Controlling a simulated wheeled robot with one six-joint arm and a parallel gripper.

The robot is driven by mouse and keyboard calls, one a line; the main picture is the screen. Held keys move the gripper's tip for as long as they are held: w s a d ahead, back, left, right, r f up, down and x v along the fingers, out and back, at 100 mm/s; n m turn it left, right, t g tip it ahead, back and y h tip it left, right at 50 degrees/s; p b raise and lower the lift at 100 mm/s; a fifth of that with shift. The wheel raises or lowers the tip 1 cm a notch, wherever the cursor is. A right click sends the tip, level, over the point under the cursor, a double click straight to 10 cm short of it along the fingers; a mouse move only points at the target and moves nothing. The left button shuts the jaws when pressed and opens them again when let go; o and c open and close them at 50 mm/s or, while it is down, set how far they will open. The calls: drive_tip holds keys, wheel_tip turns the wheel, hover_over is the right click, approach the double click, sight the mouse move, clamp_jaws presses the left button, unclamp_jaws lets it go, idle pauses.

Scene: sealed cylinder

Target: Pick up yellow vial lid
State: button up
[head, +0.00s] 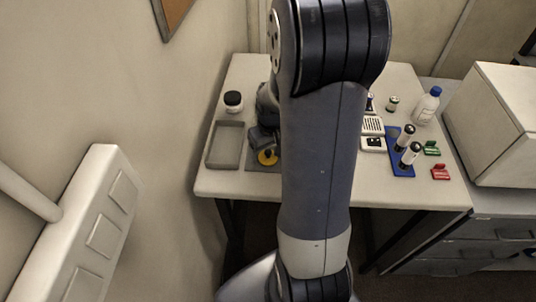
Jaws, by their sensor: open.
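The yellow vial lid (267,157) shows in the head view as a small yellow disc with a dark middle. It is on a grey mat or pad (262,167) near the front left of the white table, just right of the grey tray. My gripper (263,144) is right above and behind the lid, with its dark fingers pointing down close to it. The jaws are open. My arm hides much of the gripper and the table's middle. I cannot tell if the fingers touch the lid.
A grey tray (209,145) and a black-capped jar (233,101) stand at the left. A blue rack (402,169) with dark-capped vials, a clear bottle (427,106), and green (432,149) and red (440,172) pieces are at the right. A white box (498,125) stands beyond.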

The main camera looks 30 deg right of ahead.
drive_tip(key=shift+f, duration=0.7)
drive_tip(key=shift+c, duration=0.2)
drive_tip(key=c, duration=1)
drive_tip(key=shift+r, duration=0.15)
